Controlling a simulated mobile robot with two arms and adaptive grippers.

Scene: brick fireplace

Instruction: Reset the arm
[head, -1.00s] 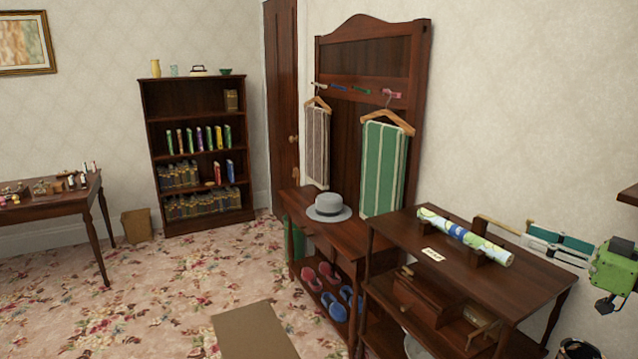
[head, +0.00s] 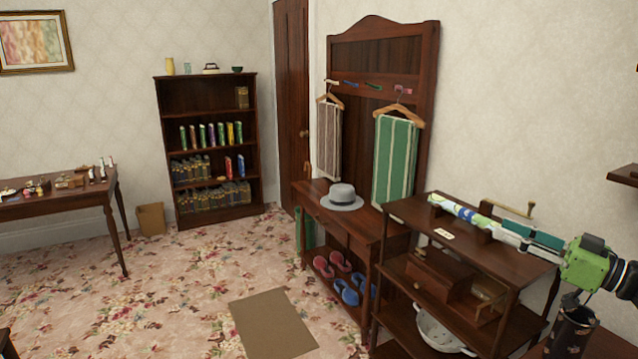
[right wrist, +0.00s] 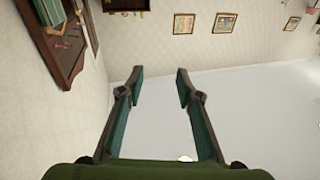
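My right gripper (head: 508,231) is at the right of the head view, above the top of the dark shelf stand. It overlaps the right end of the patterned roll there; I cannot tell if they touch. In the right wrist view, its two green-padded fingers (right wrist: 160,75) are spread apart with nothing between them. The green wrist housing (head: 588,262) and dark arm links of my right arm are behind it. My left gripper is in neither view.
The shelf stand (head: 406,208) holds the patterned roll (head: 457,209), with a colander (head: 440,332) lower down. Left of it is a hall stand with a grey hat (head: 342,198). A bookcase (head: 263,150) and a table (head: 60,209) stand farther left. Floor at centre-left is open around a brown mat (head: 272,325).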

